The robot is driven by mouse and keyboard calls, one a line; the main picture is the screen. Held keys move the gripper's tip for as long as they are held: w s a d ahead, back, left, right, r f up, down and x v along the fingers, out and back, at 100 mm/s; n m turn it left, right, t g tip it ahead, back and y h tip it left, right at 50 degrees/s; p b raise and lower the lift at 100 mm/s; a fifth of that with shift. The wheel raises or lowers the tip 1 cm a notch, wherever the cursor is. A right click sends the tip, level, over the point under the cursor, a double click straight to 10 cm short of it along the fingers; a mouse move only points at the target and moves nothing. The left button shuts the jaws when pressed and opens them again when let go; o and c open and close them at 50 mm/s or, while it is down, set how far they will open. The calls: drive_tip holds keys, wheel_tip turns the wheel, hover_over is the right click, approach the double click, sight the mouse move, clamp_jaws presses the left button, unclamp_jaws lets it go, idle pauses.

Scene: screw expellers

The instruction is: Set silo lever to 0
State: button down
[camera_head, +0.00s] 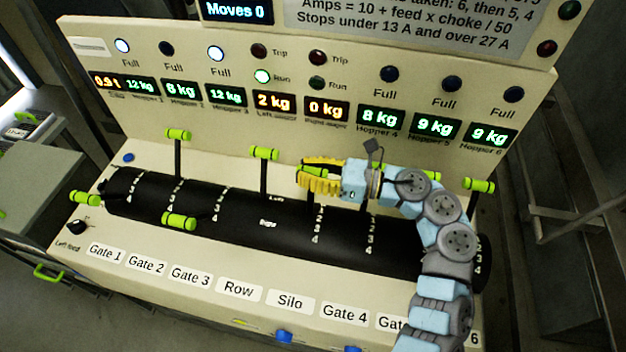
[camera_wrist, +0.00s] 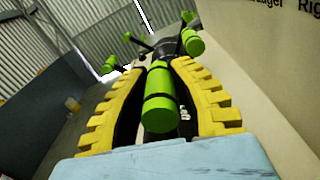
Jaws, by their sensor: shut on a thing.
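The silo lever has a bright green handle (camera_head: 313,170) and stands at the far, upper side of the black drum, in line with the Silo label (camera_head: 290,301). My gripper (camera_head: 320,178) has yellow fingers, closed around this handle. In the wrist view, the green handle (camera_wrist: 159,100) lies between the two yellow fingers (camera_wrist: 160,95).
The row lever (camera_head: 263,153) stands upright just left of my gripper. Other levers are Gate 2 (camera_head: 178,134), Gate 3 (camera_head: 179,222), Gate 1 (camera_head: 84,198) and one at right (camera_head: 480,185). The display panel (camera_head: 330,85) rises behind.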

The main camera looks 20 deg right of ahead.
drive_tip(key=shift+w+d+f, duration=0.15)
drive_tip(key=shift+w+f, duration=0.05)
drive_tip(key=shift+w, duration=0.05)
drive_tip(key=c, duration=0.9)
unclamp_jaws()
drive_tip(key=shift+o, duration=0.2)
drive_tip(key=shift+s, duration=0.1)
drive_tip(key=v, duration=1.2)
